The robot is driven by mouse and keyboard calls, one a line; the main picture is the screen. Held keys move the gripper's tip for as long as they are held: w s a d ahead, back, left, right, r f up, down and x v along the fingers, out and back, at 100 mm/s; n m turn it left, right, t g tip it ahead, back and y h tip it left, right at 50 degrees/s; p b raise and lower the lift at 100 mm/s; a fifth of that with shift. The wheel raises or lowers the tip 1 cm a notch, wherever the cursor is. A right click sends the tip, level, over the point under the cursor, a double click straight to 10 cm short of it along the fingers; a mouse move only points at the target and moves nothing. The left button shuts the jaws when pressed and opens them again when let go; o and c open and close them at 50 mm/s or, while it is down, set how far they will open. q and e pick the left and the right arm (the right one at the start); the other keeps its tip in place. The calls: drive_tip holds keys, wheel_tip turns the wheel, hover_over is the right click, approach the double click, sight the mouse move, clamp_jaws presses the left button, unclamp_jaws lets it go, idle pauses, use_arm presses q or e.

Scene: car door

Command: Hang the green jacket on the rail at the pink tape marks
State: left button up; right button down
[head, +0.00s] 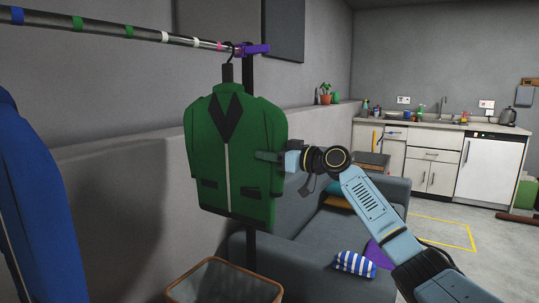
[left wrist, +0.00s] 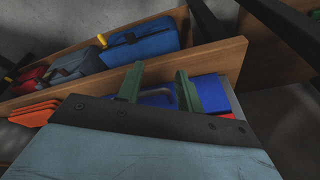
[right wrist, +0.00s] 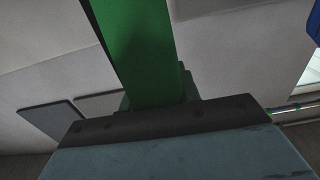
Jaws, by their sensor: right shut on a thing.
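The green jacket (head: 212,150) is upright on a dark hanger, its hook (head: 231,52) at the rail (head: 130,32) beside the pink tape (head: 221,45), near the purple end piece (head: 255,49). I cannot tell whether the hook rests on the rail. My right gripper (head: 268,156) is shut on the jacket's right edge. In the right wrist view the jacket (right wrist: 140,45) is a green strip that rises from the jaws and hides most of the fingers. My left gripper (left wrist: 158,88) is open and empty, over a wooden shelf unit (left wrist: 215,62).
A blue garment (head: 35,190) hangs at the left. Below the jacket are a wood-rimmed basket (head: 225,262) and a grey sofa (head: 310,250). A kitchen counter (head: 430,125) stands far right.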

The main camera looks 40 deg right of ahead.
drive_tip(key=shift+r, duration=0.15)
drive_tip(key=c, duration=0.9)
unclamp_jaws()
drive_tip(key=shift+f, duration=0.2)
drive_tip(key=shift+s, duration=0.15)
use_arm(q)
drive_tip(key=shift+d+r, duration=0.3)
drive_tip(key=shift+r, duration=0.6)
drive_tip(key=shift+d+r, duration=0.25)
drive_tip(key=shift+r, duration=0.6)
use_arm(e)
drive_tip(key=shift+r+v, duration=0.2)
drive_tip(key=shift+v, duration=6.4)
use_arm(q)
drive_tip(key=shift+f, duration=0.1)
